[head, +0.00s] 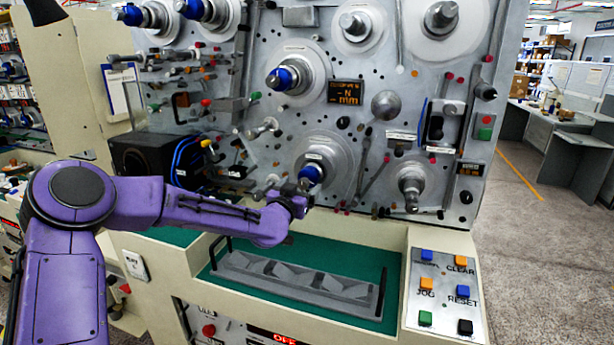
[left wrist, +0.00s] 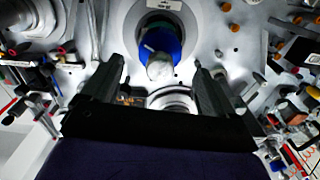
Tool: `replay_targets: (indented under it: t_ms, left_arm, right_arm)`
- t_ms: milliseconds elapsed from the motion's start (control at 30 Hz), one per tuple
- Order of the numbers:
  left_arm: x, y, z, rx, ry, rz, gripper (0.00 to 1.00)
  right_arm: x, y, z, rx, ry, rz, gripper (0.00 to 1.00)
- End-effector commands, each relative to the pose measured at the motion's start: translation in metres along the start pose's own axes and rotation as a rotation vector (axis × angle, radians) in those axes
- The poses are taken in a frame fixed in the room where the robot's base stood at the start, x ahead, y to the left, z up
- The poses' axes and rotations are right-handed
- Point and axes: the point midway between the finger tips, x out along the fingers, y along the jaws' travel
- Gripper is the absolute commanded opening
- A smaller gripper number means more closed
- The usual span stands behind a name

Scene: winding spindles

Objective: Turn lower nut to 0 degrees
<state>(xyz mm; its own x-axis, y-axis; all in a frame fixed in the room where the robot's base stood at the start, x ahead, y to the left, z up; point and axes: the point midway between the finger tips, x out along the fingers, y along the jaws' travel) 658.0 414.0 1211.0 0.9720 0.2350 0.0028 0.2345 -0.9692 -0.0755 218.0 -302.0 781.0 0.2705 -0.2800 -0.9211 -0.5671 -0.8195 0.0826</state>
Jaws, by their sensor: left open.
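The lower nut (head: 311,174) is a blue nut on the lower spindle, in front of a large round grey disc on the machine's panel. My left gripper (head: 304,188) is just in front of and below it in the head view. In the left wrist view the blue nut (left wrist: 168,42), with a pale shaft end (left wrist: 159,68) in front, shows above and between the two dark fingers of my left gripper (left wrist: 160,72). The fingers are open with gaps on both sides, and they hold nothing. The nut's exact angle cannot be read. My right gripper is not in view.
Another blue nut (head: 281,79) sits on a spindle above. A bare spindle (head: 411,182) is at the lower right. Rods and knobs crowd the panel around the gripper. A grey tray (head: 290,282) lies on the green shelf below, with a button panel (head: 444,290) at the right.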

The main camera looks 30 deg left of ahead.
Motion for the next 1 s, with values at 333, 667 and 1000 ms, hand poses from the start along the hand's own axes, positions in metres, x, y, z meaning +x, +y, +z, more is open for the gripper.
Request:
replay_targets:
  t_ms: [333, 667, 1000]
  left_arm:
    - [0.051, 0.001, 0.0, -0.001, -0.002, 0.001, 0.88]
    - [0.053, 0.001, 0.001, -0.002, -0.002, 0.002, 0.75]
    - [0.053, 0.001, 0.001, -0.008, -0.002, 0.001, 0.32]
  right_arm:
    - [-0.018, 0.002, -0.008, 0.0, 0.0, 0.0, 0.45]
    - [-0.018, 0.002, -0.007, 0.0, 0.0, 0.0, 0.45]
    - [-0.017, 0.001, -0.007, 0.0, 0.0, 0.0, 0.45]
